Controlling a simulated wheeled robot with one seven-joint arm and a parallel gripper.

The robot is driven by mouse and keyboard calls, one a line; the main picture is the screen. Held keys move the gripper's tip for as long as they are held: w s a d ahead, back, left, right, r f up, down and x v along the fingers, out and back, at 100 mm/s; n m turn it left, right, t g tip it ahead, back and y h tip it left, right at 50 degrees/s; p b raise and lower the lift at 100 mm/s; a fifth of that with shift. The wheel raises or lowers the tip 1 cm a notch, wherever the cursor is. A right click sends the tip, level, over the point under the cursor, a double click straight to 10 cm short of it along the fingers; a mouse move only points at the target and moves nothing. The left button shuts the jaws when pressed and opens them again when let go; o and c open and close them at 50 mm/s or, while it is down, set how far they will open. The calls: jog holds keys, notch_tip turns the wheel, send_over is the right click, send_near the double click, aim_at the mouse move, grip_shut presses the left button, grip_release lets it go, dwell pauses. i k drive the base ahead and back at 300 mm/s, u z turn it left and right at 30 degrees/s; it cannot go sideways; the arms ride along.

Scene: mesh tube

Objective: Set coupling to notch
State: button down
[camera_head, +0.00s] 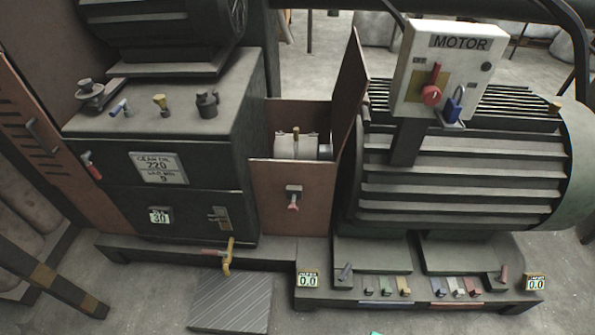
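The coupling (309,148) shows as a pale grey cylinder between the gearbox and the motor, partly hidden behind the front panel of a copper-brown guard (265,205). A thin tan upright piece (296,142) stands at the coupling's middle. I cannot make out a notch. The guard's tall hinged-looking panel (350,85) stands raised beside the motor. My gripper is not in view.
The dark gearbox (190,170) stands left, with small fittings on top. The finned motor (460,180) stands right, with a MOTOR switch box (445,70) carrying a red handle and blue padlock. Small coloured pieces line the base (330,297). A ribbed plate (232,302) lies on the floor.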

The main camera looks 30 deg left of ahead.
aim_at(295, 146)
jog(key=u, duration=2.85)
jog(key=k, duration=0.95)
jog(key=z, duration=1)
jog(key=i, duration=0.8)
jog(key=u, duration=0.05)
